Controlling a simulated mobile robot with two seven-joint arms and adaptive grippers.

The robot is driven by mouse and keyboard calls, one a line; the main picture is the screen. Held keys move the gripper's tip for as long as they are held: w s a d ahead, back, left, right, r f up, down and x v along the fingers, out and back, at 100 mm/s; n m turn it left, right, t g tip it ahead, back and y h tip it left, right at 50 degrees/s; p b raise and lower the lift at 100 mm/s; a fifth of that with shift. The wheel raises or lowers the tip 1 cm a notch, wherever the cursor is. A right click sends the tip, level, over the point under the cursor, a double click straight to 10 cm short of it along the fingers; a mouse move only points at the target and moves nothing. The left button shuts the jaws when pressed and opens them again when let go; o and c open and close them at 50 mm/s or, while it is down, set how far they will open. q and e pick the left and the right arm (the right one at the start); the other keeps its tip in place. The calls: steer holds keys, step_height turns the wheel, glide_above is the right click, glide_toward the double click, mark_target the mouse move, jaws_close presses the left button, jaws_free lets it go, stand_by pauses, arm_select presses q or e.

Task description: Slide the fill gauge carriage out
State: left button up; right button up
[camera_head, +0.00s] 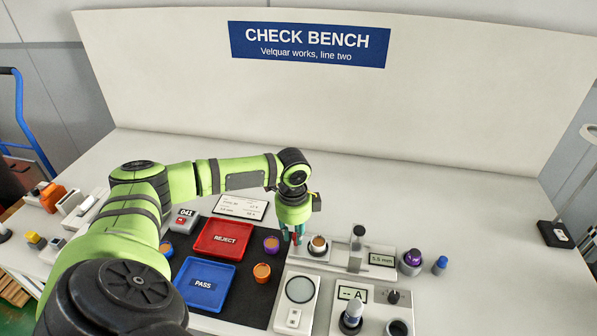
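My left gripper (293,238) points down at the left side of this carriage, close beside the pot. Its fingertips are small and partly hidden, so I cannot tell if they touch the carriage or are closed. My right gripper is not in view.
A red REJECT tray (246,253), a blue PASS tray (232,270) and small pots lie on the dark mat (257,300) at left. A round-plate device (291,318) and a meter with a knob (380,297) stand in front. The bench behind is clear.

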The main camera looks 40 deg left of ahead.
arm_select(q)
steer(key=shift+s+a, duration=0.15)
steer(key=shift+a, duration=0.05)
steer(key=shift+d+r, duration=0.1)
steer(key=shift+r, duration=0.15)
steer(key=r, duration=1.1)
steer(key=shift+s+r, duration=0.2)
steer(key=shift+r, duration=0.05)
